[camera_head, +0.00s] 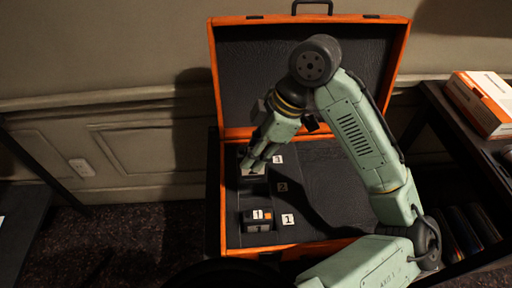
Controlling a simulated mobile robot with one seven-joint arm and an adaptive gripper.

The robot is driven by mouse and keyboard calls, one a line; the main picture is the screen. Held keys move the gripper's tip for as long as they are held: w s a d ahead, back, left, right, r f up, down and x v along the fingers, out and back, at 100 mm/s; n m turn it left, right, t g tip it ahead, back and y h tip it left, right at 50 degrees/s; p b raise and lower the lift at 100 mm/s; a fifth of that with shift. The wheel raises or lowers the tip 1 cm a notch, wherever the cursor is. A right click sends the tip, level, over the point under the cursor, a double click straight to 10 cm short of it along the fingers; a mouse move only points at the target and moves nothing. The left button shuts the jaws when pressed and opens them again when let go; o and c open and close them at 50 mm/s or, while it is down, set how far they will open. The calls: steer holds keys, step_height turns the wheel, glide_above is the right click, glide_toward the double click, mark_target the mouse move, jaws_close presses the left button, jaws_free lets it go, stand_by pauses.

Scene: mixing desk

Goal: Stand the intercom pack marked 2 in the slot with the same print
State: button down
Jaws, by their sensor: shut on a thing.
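My gripper (253,168) points down into the open orange-edged case (230,243), at the left of its dark insert. It is shut on a dark intercom pack (252,179), mostly hidden by the fingers; its mark cannot be read. A print 2 (282,187) lies in shadow on the insert, to the right of and a little nearer than the gripper. Another print (277,159), apparently 3, is just right of the fingers. Whether the held pack is inside a slot cannot be told.
A black and orange pack marked 1 (257,222) stands in the front slot, beside a print 1 (288,219). The case lid (240,70) stands open behind my arm. An orange and white box (480,103) sits on a dark shelf at the right.

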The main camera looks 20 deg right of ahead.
mark_target(255, 182)
steer(key=shift+f+b, duration=4.45)
steer(key=shift+f, duration=1.1)
steer(key=shift+d, duration=0.25)
steer(key=shift+a+f+b, duration=0.15)
steer(key=shift+f+b, duration=0.2)
steer(key=shift+f, duration=0.15)
steer(key=c, duration=1.2)
jaws_free()
steer(key=shift+v, duration=4.1)
